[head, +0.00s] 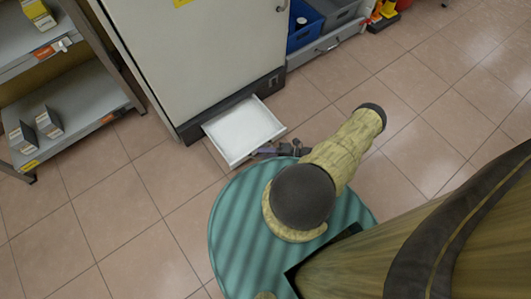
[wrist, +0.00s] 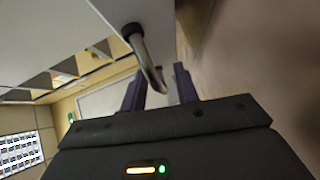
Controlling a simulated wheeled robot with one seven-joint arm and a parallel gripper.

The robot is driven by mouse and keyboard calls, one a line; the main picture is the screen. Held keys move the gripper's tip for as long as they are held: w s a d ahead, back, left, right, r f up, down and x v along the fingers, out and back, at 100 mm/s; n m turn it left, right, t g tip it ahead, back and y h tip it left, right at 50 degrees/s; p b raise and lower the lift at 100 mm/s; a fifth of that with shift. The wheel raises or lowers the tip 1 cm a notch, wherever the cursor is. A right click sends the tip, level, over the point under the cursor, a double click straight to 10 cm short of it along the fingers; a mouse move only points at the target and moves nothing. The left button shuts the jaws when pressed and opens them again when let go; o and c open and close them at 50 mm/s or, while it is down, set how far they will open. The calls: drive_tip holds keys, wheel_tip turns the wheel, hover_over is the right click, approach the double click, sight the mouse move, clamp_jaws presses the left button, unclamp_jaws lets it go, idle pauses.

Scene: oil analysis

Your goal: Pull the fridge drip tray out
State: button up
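The white drip tray (head: 243,130) sticks out of the dark base of the fridge (head: 205,45), low above the floor, and looks empty in the head view. My gripper (head: 262,152) is at the tray's front edge, its fingers pointing toward it. In the wrist view, a curved metal handle (wrist: 147,55) on a pale panel (wrist: 120,15) reaches down between the two fingers of my gripper (wrist: 160,85). The fingers stand apart, with a visible gap beside the handle. The handle is too small to make out in the head view.
A grey shelf rack (head: 75,105) with small boxes stands left of the fridge. A drawer unit with a blue bin (head: 303,30) stands to its right. The tiled floor (head: 120,215) in front is clear around my base.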

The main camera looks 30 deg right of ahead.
idle(0.4)
drive_tip(key=p+v, duration=0.3)
drive_tip(key=v, duration=1.4)
drive_tip(key=shift+s+d+r, duration=0.1)
drive_tip(key=shift+d+r, duration=0.05)
drive_tip(key=shift+r, duration=0.05)
